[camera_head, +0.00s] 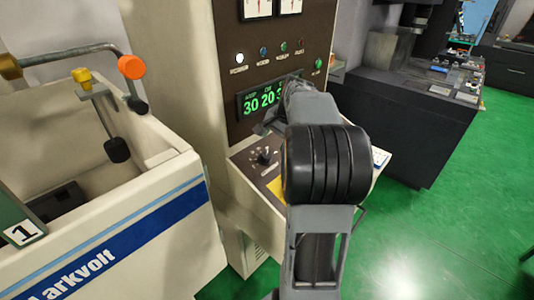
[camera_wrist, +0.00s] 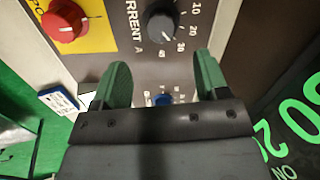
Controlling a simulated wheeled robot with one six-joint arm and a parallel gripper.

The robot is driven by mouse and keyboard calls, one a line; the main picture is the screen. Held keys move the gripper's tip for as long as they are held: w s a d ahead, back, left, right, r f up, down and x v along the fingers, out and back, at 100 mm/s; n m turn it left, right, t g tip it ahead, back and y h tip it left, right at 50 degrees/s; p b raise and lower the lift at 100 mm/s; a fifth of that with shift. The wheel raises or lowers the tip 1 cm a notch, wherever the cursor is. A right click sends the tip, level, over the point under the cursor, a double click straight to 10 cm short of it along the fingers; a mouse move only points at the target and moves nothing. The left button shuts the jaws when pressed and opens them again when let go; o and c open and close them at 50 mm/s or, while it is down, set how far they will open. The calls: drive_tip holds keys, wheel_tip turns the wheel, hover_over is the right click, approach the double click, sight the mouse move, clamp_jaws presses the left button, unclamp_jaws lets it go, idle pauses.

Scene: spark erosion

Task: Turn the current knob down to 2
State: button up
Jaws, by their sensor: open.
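The current knob (camera_wrist: 161,22) is black and round, beside the words CURRENT A in the wrist view, with a printed scale from 10 to 40 around part of it. A blue knob (camera_wrist: 162,99) shows farther back between the fingers. In the head view, my arm covers part of the sloping panel (camera_head: 241,160), and a black knob (camera_head: 264,155) shows left of it.
A red knob (camera_wrist: 66,19) on a yellow plate is at the upper left of the wrist view. A green digital display (camera_head: 265,98) is above the panel, partly hidden by my arm. The white tank (camera_head: 150,235) stands left. Green floor (camera_head: 450,220) is open at the right.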

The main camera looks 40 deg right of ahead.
sight(267, 155)
drive_tip(key=x, duration=0.8)
drive_tip(key=shift+w+a+f+p, duration=0.1)
drive_tip(key=shift+f+p, duration=0.2)
drive_tip(key=shift+p, duration=0.1)
drive_tip(key=shift+c, duration=0.3)
drive_tip(key=c, duration=0.9)
